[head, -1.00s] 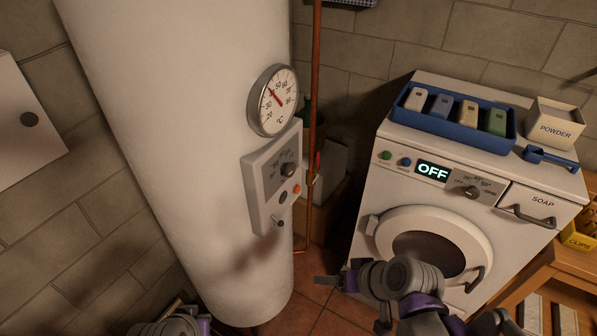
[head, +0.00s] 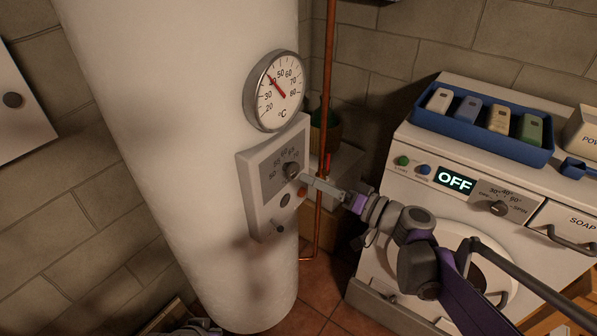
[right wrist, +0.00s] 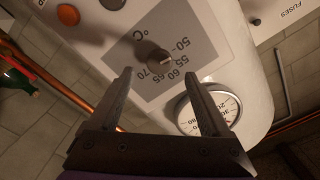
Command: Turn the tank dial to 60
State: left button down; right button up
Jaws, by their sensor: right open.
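The tank dial (head: 291,170) is a small dark round knob on the grey control panel (head: 250,204) of the white tank (head: 185,120). In the right wrist view the dial (right wrist: 160,60) has marks from 50 to 70 beside it; its pointer is too small to read surely. My right gripper (head: 309,183) is just right of the dial in the head view. In the right wrist view its open, empty fingers (right wrist: 158,74) point at the dial, one to each side, seemingly short of it. Only a bit of my left arm shows at the bottom edge.
A round thermometer (head: 273,91) above the panel reads about 40. Buttons and a small lever sit below the dial. A copper pipe (head: 329,80) runs close to the panel's right. The washing machine (head: 410,178), showing OFF, stands at the right.

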aim_at(295, 172)
jog(key=x, duration=0.5)
jog(key=shift+w+a, duration=0.25)
jog(key=shift+a, duration=0.05)
grip_shut()
